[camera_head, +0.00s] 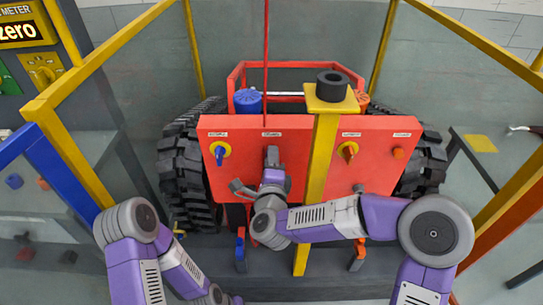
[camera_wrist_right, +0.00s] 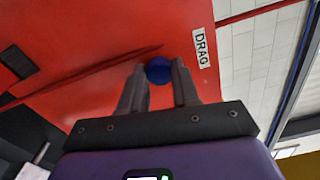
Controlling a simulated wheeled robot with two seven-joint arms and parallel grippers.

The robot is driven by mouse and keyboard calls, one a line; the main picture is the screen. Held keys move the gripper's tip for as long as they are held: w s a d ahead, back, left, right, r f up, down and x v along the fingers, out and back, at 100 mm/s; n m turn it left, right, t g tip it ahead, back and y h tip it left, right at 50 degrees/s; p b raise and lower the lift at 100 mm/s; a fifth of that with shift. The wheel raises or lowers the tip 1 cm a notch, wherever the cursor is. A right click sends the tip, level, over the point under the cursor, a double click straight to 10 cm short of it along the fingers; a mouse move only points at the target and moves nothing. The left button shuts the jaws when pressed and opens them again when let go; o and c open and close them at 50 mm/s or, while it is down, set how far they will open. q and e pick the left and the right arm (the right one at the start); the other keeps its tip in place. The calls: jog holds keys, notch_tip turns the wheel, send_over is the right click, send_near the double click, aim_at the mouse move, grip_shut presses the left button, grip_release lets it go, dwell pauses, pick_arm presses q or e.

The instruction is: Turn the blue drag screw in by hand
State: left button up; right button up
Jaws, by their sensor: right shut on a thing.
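The blue drag screw (camera_wrist_right: 158,72) shows in the wrist view as a round blue head on the red panel (camera_wrist_right: 90,45), beside a white label reading DRAG (camera_wrist_right: 202,47). My right gripper (camera_wrist_right: 158,76) has one finger on each side of the head and is shut on it. In the head view, my right gripper (camera_head: 272,158) reaches the front of the red panel (camera_head: 320,180) below a small label, and it hides the screw. How deep the screw sits cannot be told. My left arm is low at the left, and its gripper does not show.
A yellow post (camera_head: 318,175) stands close to the right of my right gripper. Black tracks flank the panel.

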jog(key=shift+m, duration=2.7)
jog(key=m, duration=0.9)
jog(key=shift+m, duration=0.4)
jog(key=o, duration=0.9)
